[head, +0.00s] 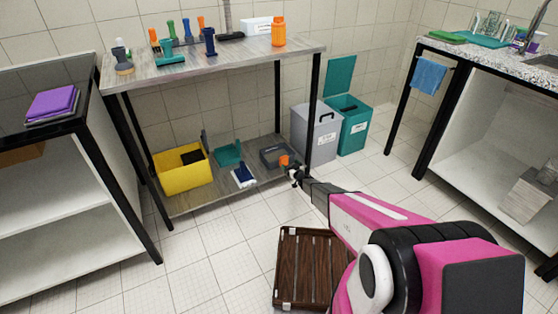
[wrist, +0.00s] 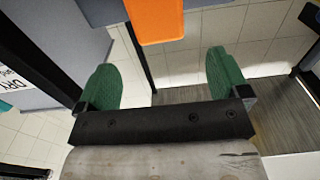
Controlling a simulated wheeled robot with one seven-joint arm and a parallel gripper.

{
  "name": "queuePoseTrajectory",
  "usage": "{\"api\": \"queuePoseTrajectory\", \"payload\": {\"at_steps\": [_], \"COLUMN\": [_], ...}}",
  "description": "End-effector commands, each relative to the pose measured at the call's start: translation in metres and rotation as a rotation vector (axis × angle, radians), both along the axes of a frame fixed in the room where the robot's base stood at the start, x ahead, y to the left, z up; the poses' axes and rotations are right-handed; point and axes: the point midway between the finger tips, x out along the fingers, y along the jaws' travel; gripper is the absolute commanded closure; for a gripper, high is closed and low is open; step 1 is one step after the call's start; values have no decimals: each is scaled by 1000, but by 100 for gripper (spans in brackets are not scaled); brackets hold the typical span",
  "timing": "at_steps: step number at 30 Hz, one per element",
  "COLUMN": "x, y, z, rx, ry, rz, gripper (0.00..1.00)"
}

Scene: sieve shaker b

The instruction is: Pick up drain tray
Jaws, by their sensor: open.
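A dark grey tray (head: 269,154) with an orange tab (head: 285,160) at its front sits on the right end of the lower shelf; it appears to be the drain tray. In the wrist view the orange tab (wrist: 155,20) hangs in at the top, with a grey edge (wrist: 97,10) beside it. My gripper (head: 293,173) is right in front of the tab in the head view. In the wrist view its green fingers (wrist: 160,65) are spread wide and empty. The tab lies beyond the fingertips, between their lines. Most of the tray is out of the wrist view.
The lower shelf (head: 195,208) also holds a yellow bin (head: 185,176), a teal dustpan (head: 228,153) and a blue-white brush (head: 243,176). A table leg (head: 314,110) stands close right of my gripper. Grey (head: 316,137) and teal (head: 354,135) bins stand behind. A brown slatted rack (head: 290,268) lies on the floor.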

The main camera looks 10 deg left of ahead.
Motion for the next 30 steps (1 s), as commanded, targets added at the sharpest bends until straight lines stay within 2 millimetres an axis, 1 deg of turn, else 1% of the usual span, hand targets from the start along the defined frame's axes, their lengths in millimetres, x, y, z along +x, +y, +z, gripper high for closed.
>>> {"api": "queuePoseTrajectory", "payload": {"at_steps": [1, 8, 15, 18, 25, 26, 27, 29, 30], "x": [8, 19, 46, 54, 55, 55, 55, 55, 55], "y": [4, 12, 31, 37, 38, 38, 38, 38, 38], "z": [-1, -1, -5, -5, -4, -4, -4, -4, -4], "rx": [0, 0, -1, -1, -1, -1, -1, -1, -1], "ry": [0, 0, -1, 0, 1, 1, 1, 1, 1], "rz": [0, -2, -1, -1, -2, -2, -2, -2, -2], "gripper": [6, 6, 6, 6, 6, 10, 23, 42, 55]}}
